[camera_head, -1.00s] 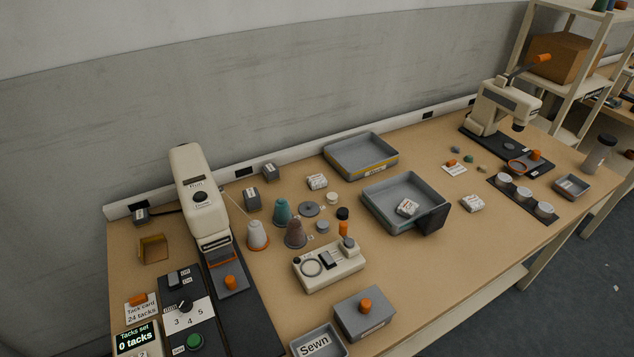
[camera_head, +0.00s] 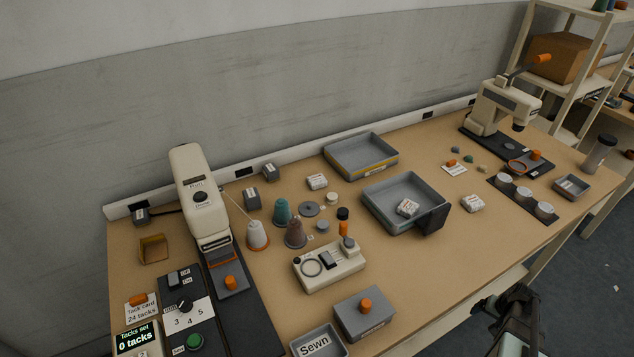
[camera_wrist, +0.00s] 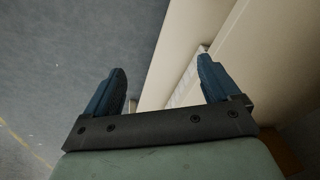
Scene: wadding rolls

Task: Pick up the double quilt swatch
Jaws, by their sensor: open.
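Several small white wadding-like pieces with labels lie in view. One (camera_head: 317,181) is on the table behind the spools, one (camera_head: 407,208) lies in the grey tray (camera_head: 376,214), and one (camera_head: 472,203) is on the table right of that tray. Their labels are too small to read, so I cannot tell which is the double quilt swatch. My gripper (camera_head: 508,302) is at the lower right, off the table's front edge and away from all of them. In the wrist view my gripper (camera_wrist: 161,66) is open, with nothing between its fingers.
A yellow-striped tray (camera_head: 362,158) stands at the back. A sewing machine (camera_head: 192,190), thread cones (camera_head: 257,235) and a switch box (camera_head: 330,266) crowd the left. A press (camera_head: 503,105) and a dark cup strip (camera_head: 525,203) stand right.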

